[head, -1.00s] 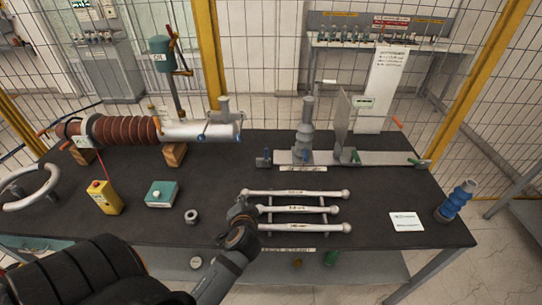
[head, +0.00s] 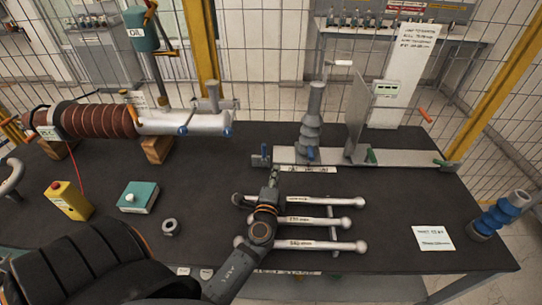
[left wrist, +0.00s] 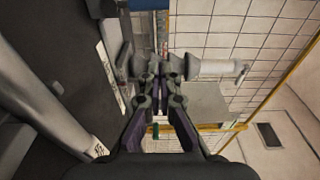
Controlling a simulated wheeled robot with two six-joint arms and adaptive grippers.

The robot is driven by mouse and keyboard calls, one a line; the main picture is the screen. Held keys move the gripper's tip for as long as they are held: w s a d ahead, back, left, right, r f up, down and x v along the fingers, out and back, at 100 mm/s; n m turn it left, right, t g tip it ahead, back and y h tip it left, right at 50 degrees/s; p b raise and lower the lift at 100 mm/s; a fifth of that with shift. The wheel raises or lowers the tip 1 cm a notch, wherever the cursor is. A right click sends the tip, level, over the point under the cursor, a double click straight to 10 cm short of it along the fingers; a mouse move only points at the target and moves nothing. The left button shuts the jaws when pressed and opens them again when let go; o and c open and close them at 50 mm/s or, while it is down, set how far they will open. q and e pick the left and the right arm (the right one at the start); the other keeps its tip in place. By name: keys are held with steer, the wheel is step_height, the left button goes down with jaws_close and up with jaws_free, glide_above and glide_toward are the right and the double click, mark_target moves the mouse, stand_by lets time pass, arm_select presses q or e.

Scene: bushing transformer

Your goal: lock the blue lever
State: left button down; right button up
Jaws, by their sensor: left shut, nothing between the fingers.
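A small upright blue lever (head: 264,151) stands at the left end of the grey metal rail (head: 405,160) on the dark table. A second blue lever (head: 311,153) is at the foot of the grey ribbed post (head: 312,115). I cannot tell which one the task names. My left gripper (head: 273,175) is just in front of the rail's left end, shut and empty, apart from both levers in the picture. In the left wrist view the closed fingers (left wrist: 157,82) point at grey fittings, and the grey post (left wrist: 212,68) lies sideways to the right. My right gripper is out of view.
Three white-ended rods (head: 330,222) lie under my left arm. A brown ribbed bushing (head: 95,122) with blue knobs rests at the back left. A yellow box (head: 68,201), teal box (head: 138,197) and nut (head: 170,227) stand left. A green lever (head: 371,156) is farther right.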

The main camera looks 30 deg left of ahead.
mark_target(264, 154)
arm_select(q)
steer(key=shift+w+a+f, duration=0.15)
steer(key=shift+w+f, duration=0.3)
steer(key=shift+f, duration=0.1)
steer(key=shift+w, duration=0.1)
steer(key=p+x, duration=0.3)
steer(key=x, duration=0.7)
steer(key=s+a+p, duration=0.1)
steer(key=s+a, duration=0.2)
steer(key=shift+s+r, duration=0.1)
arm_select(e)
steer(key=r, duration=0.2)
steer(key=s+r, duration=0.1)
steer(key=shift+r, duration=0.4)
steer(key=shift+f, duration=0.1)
